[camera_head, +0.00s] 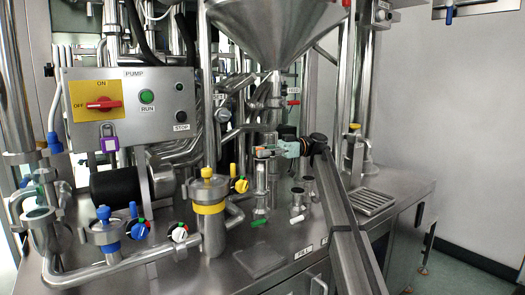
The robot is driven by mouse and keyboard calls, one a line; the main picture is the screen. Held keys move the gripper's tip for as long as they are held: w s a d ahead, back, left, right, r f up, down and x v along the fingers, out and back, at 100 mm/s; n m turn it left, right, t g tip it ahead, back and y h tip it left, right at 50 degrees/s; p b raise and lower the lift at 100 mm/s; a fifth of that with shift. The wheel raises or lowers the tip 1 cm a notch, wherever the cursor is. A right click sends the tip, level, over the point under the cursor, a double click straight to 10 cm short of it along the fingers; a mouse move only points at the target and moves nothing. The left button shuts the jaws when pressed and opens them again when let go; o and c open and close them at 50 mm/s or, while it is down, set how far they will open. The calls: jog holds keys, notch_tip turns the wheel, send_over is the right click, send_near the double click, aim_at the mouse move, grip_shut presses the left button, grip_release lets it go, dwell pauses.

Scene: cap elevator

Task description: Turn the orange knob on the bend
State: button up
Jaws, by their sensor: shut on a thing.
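The orange knob (264,153) is a small orange patch near the middle of the view, by the upper end of a short steel pipe (260,180) below the funnel. My gripper (272,151) reaches in from the right, level with it, and is shut on the orange knob. The fingers and the small scale hide most of the knob and the bend, so I cannot tell which way the knob points.
A steel funnel (270,22) hangs above my gripper, with a red-handled valve (293,102) under it. The pump box (130,100) is at left. A yellow-banded canister (210,208), a blue-topped fitting (104,232) and green and white handles (296,219) stand around the steel worktop (262,258).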

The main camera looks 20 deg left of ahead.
jog(key=shift+f, duration=0.2)
dwell(0.3)
jog(key=o, duration=1.2)
jog(key=shift+c, duration=0.2)
jog(key=shift+r, duration=0.1)
jog(key=shift+s, duration=0.1)
